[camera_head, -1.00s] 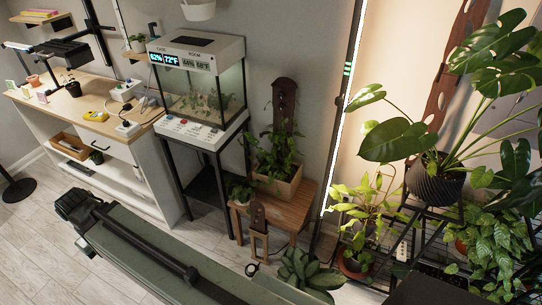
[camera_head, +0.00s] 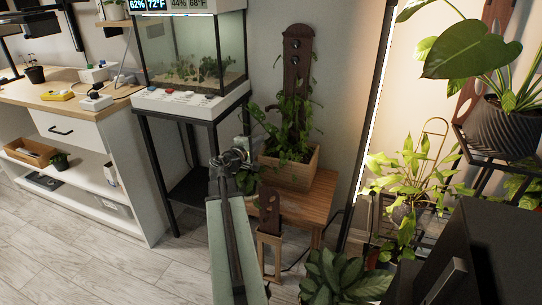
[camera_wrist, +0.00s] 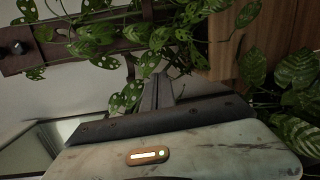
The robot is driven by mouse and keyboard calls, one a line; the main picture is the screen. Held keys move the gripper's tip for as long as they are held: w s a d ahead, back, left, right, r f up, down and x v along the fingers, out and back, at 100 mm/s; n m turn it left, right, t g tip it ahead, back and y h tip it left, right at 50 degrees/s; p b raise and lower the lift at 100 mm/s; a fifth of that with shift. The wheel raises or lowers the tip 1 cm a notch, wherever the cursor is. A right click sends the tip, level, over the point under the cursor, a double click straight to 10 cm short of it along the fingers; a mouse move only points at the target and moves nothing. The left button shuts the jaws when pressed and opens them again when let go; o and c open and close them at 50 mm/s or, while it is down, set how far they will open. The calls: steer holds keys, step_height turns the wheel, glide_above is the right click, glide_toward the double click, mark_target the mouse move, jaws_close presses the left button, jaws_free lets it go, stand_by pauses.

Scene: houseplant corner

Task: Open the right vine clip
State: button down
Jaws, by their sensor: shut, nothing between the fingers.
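A dark wooden plank (camera_head: 296,75) stands upright in a planter (camera_head: 287,170), with a leafy vine (camera_head: 284,135) around its lower part. Two small dark round fittings (camera_head: 294,43) sit one above the other near its top; I cannot tell whether either is the right vine clip or how it stands. In the wrist view the plank (camera_wrist: 62,54) runs sideways, with a dark knob (camera_wrist: 18,47) at the left and vine leaves over it. My gripper (camera_head: 243,144) is shut and empty, left of the planter. Its fingers (camera_wrist: 164,80) point toward the vine leaves, which partly hide the plank.
The planter stands on a small wooden table (camera_head: 318,200). A glass terrarium (camera_head: 190,55) on a black stand is to the left. A pale-leaved plant (camera_head: 412,172) and a monstera (camera_head: 470,45) crowd the right. Bare floor (camera_head: 130,265) lies at lower left.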

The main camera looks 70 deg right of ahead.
mark_target(275, 138)
steer(key=shift+s+d+f+n+h, duration=0.2)
steer(key=shift+s+d+n+h, duration=0.15)
steer(key=shift+s+d, duration=0.55)
steer(key=shift+w+d, duration=0.1)
steer(key=shift+d, duration=0.05)
steer(key=d, duration=0.6)
steer(key=d+b, duration=0.1)
steer(key=d, duration=0.2)
steer(key=shift+s+d+f, duration=0.25)
steer(key=shift+s+f, duration=0.1)
steer(key=shift+f, duration=0.05)
steer(key=s, duration=0.1)
steer(key=s+a, duration=0.1)
steer(key=s, duration=0.1)
steer(key=shift+s+a+r+p, duration=0.1)
steer(key=shift+a+r+p, duration=0.05)
steer(key=shift+r+p, duration=0.25)
steer(key=shift+s+a, duration=0.1)
steer(key=shift+s, duration=0.2)
steer(key=shift+a, duration=0.1)
